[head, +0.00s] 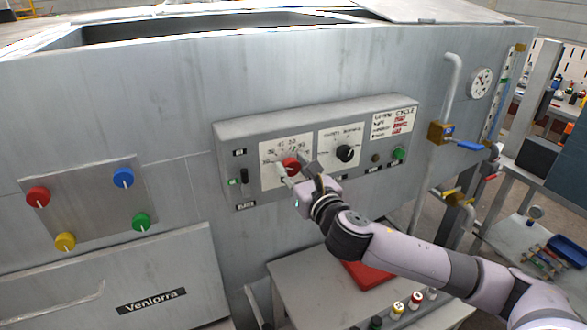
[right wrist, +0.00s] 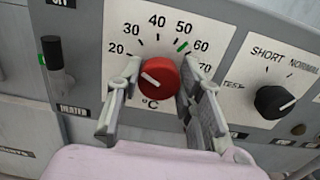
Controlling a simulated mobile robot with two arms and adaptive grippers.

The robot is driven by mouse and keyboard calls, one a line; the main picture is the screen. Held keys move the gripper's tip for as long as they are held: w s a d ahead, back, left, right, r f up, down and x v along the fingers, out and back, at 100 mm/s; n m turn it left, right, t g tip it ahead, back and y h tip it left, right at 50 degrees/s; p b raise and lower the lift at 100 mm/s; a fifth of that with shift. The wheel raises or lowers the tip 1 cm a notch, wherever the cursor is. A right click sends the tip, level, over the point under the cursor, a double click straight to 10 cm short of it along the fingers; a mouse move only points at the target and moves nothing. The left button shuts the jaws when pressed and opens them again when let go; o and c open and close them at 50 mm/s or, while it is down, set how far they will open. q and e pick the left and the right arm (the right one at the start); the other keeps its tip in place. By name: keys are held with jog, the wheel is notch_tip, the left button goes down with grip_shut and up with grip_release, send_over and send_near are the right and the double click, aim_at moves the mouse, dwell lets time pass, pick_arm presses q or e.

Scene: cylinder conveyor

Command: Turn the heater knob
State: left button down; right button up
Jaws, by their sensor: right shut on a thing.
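The heater knob is red and round with a white pointer line. It sits on the grey control panel in the head view (head: 291,164) and in the middle of the right wrist view (right wrist: 158,76). Its pointer is tilted to the upper left, towards the low 20 end of the °C scale. A green mark (right wrist: 182,47) lies on the scale between 50 and 60. My right gripper (head: 295,168) is shut on the knob, with one finger on each side of it, also in the right wrist view (right wrist: 154,84). My left gripper is not in view.
A black selector knob (head: 345,153) is right of the heater knob, and a black heater switch (right wrist: 54,56) is left of it. A green button (head: 398,153) is at the panel's right. A table (head: 300,275) with a red tray (head: 366,273) stands below.

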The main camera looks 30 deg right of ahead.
jog(key=c, duration=0.3)
jog(key=shift+m, duration=0.4)
jog(key=shift+c, duration=0.2)
jog(key=m, duration=0.3)
jog(key=shift+d+m, duration=0.1)
jog(key=shift+m, duration=0.3)
jog(key=m, duration=0.4)
jog(key=shift+f+m+p, duration=0.1)
jog(key=shift+m+p, duration=0.2)
jog(key=shift+p, duration=0.05)
jog(key=m, duration=0.5)
jog(key=shift+d, duration=0.1)
jog(key=m, duration=0.4)
jog(key=shift+f+p, duration=0.15)
jog(key=shift+p, duration=0.2)
jog(key=shift+m, duration=0.4)
